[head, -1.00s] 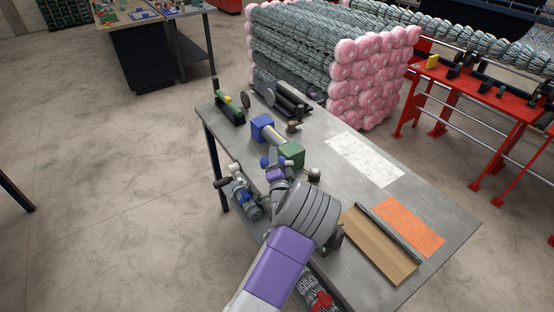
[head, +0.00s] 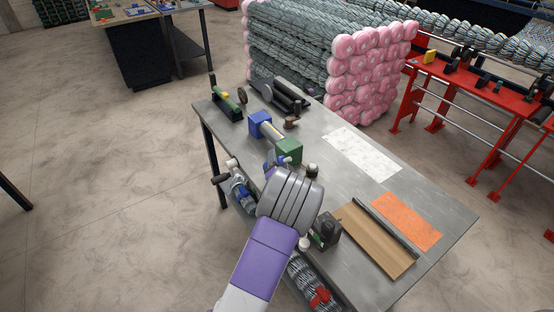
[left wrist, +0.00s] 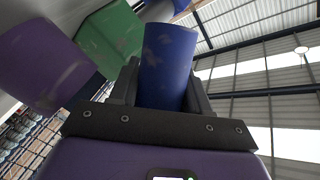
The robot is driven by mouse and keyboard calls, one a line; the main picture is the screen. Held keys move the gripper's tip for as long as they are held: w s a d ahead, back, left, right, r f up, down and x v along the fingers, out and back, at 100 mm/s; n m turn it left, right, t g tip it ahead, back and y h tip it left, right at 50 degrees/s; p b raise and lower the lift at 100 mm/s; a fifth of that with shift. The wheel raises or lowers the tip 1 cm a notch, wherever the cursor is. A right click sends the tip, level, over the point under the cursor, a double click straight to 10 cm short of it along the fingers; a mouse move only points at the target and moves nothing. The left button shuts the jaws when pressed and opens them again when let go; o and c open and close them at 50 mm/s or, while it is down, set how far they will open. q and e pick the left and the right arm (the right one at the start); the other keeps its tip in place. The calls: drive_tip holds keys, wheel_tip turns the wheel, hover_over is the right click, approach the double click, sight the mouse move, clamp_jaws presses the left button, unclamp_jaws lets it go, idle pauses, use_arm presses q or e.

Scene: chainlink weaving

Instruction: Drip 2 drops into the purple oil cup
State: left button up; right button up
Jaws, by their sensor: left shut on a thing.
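My left gripper (left wrist: 160,95) is shut on a blue cylinder (left wrist: 168,62), which stands out between its fingers in the left wrist view. In the head view the blue cylinder (head: 284,161) is small and partly covered by my wrist, over the table by the green block. A purple cup (left wrist: 40,65) is to the left of the held cylinder in the left wrist view, apart from it in the picture. The purple cup (head: 269,171) shows only in part in the head view. I cannot see any drops or either thing's opening. My right gripper is not in view.
The green block (head: 289,150) and blue block (head: 260,124) are joined by a light roller on the grey table (head: 318,119). A white sheet (head: 363,154), an orange sheet (head: 407,220) and a brown board (head: 374,241) lie to the right. A dark device (head: 325,232) stands beside my arm.

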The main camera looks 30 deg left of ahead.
use_arm(q)
drive_tip(key=shift+r, duration=0.1)
drive_tip(key=shift+r+p, duration=2.85)
drive_tip(key=shift+r, duration=0.65)
drive_tip(key=n, duration=0.1)
drive_tip(key=n+g+h+p, duration=0.1)
drive_tip(key=shift+a+r+n, duration=0.1)
drive_tip(key=shift+r+n, duration=0.1)
drive_tip(key=shift+n, duration=0.2)
drive_tip(key=shift+n+h, duration=0.6)
drive_tip(key=shift+s+a+f+n+h+b, duration=0.15)
drive_tip(key=shift+n+h+b, duration=0.25)
drive_tip(key=shift+n, duration=0.2)
drive_tip(key=shift+f+n+g+h+b, duration=0.2)
drive_tip(key=shift+n+g+h+b, duration=0.1)
drive_tip(key=shift+n+h+b, duration=0.4)
drive_tip(key=shift+d+r, duration=0.1)
drive_tip(key=shift+d, duration=0.15)
